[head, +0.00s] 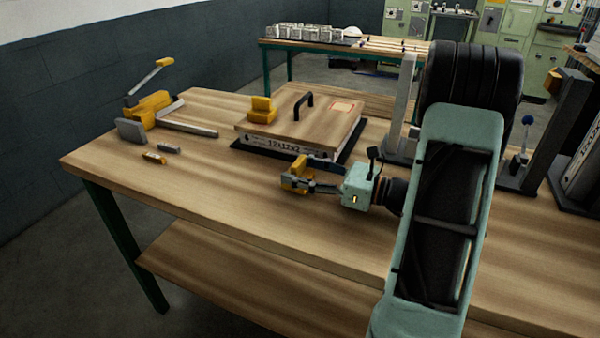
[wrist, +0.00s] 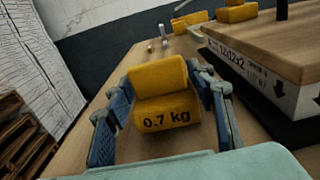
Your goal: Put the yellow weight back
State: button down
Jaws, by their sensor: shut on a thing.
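A yellow weight (head: 296,176) marked "0.7 kg" in the wrist view (wrist: 166,112) sits between the fingers of my gripper (head: 292,184). My gripper is shut on it, with a blue-grey finger on each side in the wrist view (wrist: 163,95). It is over the table in front of the filter box; I cannot tell whether the weight touches the tabletop. Another yellow weight (head: 262,110) rests on the left part of a wooden board (head: 305,118). The board has a black handle and lies on a filter box (head: 290,147) marked "12x12x2". The second weight also shows in the wrist view (wrist: 236,14).
The wooden table (head: 200,190) is clear at its front left. A yellow and grey clamp-like tool (head: 152,106) stands at the far left, with small parts (head: 154,158) near it. Grey upright posts (head: 401,105) stand right of the box, beside my arm.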

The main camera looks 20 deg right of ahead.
dwell(0.3)
jog(key=shift+s+a+f+b, duration=0.15)
jog(key=shift+f+b, duration=0.15)
jog(key=shift+f, duration=0.3)
jog(key=c, duration=0.9)
grip_release()
jog(key=shift+s+f, duration=0.1)
jog(key=shift+f, duration=0.2)
jog(key=shift+r, duration=0.3)
jog(key=shift+r+p, duration=0.5)
jog(key=v, duration=1.2)
jog(key=shift+r, duration=0.15)
